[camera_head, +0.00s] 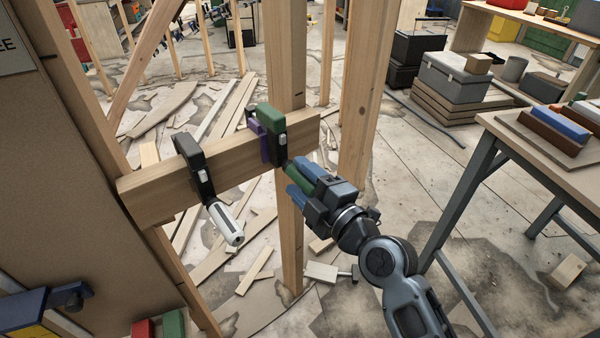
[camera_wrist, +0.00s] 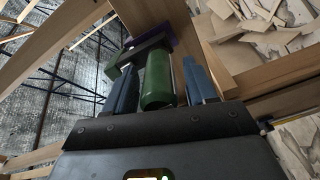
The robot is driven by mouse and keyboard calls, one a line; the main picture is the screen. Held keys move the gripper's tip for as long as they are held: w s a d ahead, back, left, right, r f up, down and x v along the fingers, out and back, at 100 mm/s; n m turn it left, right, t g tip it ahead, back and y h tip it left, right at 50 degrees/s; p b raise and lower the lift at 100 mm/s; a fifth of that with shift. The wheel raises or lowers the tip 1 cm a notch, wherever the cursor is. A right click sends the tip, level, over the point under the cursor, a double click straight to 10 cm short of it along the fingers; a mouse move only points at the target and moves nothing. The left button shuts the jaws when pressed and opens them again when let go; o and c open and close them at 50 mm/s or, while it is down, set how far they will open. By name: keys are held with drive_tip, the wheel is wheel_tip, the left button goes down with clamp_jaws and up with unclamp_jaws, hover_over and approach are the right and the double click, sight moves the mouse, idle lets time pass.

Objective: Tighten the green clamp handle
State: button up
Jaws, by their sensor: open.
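The green clamp (camera_head: 271,118) sits over the right part of a horizontal wooden beam (camera_head: 150,194), close to an upright post. Its green handle (camera_head: 298,175) points down and right toward my gripper (camera_head: 302,180). In the wrist view the green handle (camera_wrist: 157,80) stands between the two blue fingers of my gripper (camera_wrist: 162,84), with a visible gap at the right finger. The fingers are open around the handle. A black clamp with a white handle (camera_head: 228,224) hangs on the beam further left.
A workbench (camera_head: 553,140) with a blue block (camera_head: 562,123) stands at the right. A brown panel (camera_head: 60,170) fills the left. Loose wood scraps (camera_head: 254,270) lie on the floor below the beam. Upright posts (camera_head: 362,90) stand behind my gripper.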

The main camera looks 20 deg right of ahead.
drive_tip(key=shift+w+a, duration=0.15)
drive_tip(key=shift+w, duration=0.3)
drive_tip(key=shift+c, duration=0.2)
drive_tip(key=c, duration=1)
